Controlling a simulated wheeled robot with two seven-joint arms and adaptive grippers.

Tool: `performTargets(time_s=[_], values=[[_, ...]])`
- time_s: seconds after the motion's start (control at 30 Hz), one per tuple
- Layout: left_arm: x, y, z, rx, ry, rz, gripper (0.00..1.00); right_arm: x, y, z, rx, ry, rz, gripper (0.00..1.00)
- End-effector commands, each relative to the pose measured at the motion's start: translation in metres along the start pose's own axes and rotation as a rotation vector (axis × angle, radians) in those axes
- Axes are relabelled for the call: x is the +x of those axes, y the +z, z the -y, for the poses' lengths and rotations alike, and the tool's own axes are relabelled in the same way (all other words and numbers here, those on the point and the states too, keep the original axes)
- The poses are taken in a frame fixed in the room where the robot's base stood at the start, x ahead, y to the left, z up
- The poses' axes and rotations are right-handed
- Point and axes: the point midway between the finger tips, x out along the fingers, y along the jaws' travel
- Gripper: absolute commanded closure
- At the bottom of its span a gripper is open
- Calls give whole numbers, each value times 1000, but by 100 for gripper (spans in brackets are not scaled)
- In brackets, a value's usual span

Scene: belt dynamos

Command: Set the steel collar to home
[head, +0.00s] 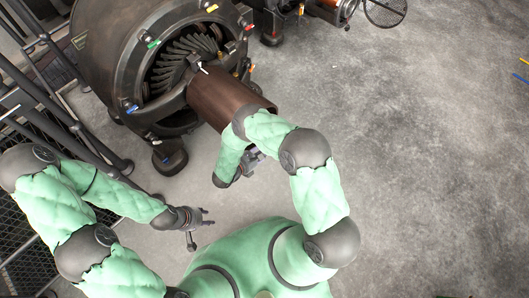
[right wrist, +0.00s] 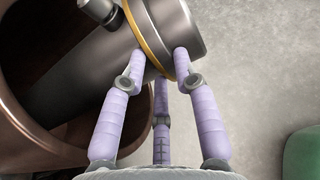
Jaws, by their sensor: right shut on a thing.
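The steel collar (right wrist: 180,30), a grey ring with a gold band, sits around the end of a grey shaft (right wrist: 95,65) in the right wrist view. My right gripper (right wrist: 158,57) is shut on it, with lavender fingers on both sides and one finger between them below. In the head view the collar and right gripper are mostly hidden by my right arm, just below the mouth of the brown cylinder (head: 222,102). My left gripper (head: 205,216) is empty, with its fingers apart, over the floor at lower left.
The brown cylinder juts from a large dark dynamo (head: 125,45) with coloured tabs around its opening. Its open rim (right wrist: 22,105) lies left of my right fingers. Dark rails and a mesh panel (head: 28,262) stand at left.

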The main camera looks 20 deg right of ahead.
Motion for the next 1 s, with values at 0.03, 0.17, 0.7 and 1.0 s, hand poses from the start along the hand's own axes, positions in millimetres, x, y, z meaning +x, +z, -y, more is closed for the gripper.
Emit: performTargets(time_s=[0.03, 0.17, 0.7, 1.0], values=[[0, 0, 0, 0, 0, 0, 60, 0, 1, -5, 7, 9, -1, 100], [0, 0, 0, 0, 0, 0, 60, 0, 1, -6, 8, 10, -2, 46], [0, 0, 0, 0, 0, 0, 60, -22, 1, -4, 5, 11, -1, 46], [0, 0, 0, 0, 0, 0, 60, -64, 1, -5, 5, 11, -1, 46]])
